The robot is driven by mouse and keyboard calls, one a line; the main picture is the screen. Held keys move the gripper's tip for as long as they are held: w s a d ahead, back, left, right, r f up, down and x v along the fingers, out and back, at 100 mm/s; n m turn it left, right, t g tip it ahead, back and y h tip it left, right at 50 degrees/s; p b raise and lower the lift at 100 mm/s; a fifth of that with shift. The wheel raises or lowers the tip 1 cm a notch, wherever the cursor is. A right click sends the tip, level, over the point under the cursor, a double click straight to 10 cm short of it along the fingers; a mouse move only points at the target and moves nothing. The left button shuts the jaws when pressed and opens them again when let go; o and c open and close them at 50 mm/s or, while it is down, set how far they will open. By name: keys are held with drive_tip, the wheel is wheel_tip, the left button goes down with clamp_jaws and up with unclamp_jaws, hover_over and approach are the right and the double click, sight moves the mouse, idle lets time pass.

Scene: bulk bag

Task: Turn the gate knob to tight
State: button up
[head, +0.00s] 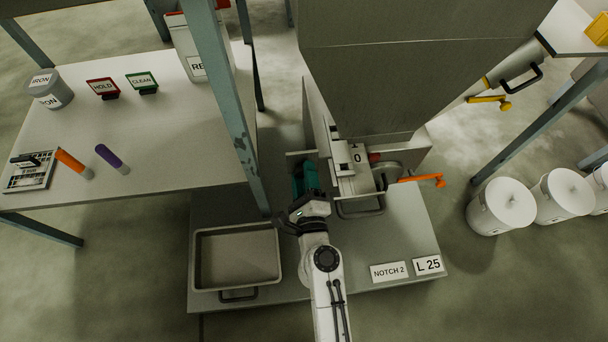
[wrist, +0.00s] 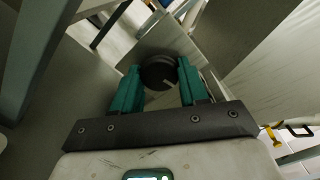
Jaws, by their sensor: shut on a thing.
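The gate knob (wrist: 158,72) is a dark round knob with a short pale mark on its face, at the centre of the wrist view. My gripper (wrist: 160,78) has a teal finger on each side of it and is shut on it. In the head view my gripper (head: 305,176) is at the left side of the grey hopper's outlet. The knob is hidden there behind my fingers and wrist. I see no readable tight label near the knob.
A white block marked 0 (head: 357,157) and an orange handle (head: 422,180) are right of my gripper. A metal tray (head: 195,262) lies left of my arm. A steel post (head: 228,110) stands close by.

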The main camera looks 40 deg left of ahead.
drive_tip(key=shift+f, duration=0.1)
idle(0.3)
drive_tip(key=o, duration=1.1)
drive_tip(key=shift+c, duration=0.2)
drive_tip(key=v, duration=1.1)
